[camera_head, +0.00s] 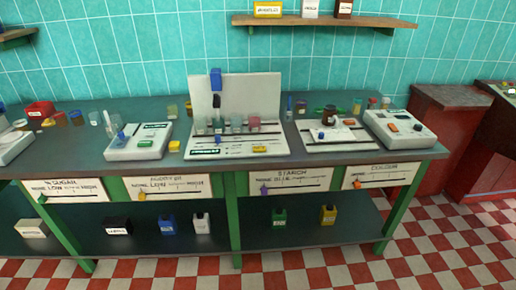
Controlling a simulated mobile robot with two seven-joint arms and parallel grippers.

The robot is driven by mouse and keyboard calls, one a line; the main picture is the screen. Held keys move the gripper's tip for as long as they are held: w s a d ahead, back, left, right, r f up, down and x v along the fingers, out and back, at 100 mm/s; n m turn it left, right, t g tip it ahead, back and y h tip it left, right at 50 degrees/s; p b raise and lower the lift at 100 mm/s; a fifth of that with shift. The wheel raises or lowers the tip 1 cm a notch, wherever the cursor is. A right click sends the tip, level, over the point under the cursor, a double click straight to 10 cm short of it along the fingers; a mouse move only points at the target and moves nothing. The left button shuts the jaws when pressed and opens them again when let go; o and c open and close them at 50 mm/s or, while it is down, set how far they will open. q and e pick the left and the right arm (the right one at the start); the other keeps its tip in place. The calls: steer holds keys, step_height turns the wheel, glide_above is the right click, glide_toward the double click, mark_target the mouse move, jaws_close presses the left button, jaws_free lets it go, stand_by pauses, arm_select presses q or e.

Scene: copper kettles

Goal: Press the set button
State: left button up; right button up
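The set button cannot be told for sure, as its lettering is too small to read. The left device and middle station also have dark green displays. Neither of my grippers shows in this view.
These devices stand on a long dark green bench (85,150) with small cups and bottles. Labelled slider panels hang along its front edge. A lower shelf (258,236) holds several small containers. A wooden wall shelf (325,20) is above. The checkered floor (440,250) in front is clear.

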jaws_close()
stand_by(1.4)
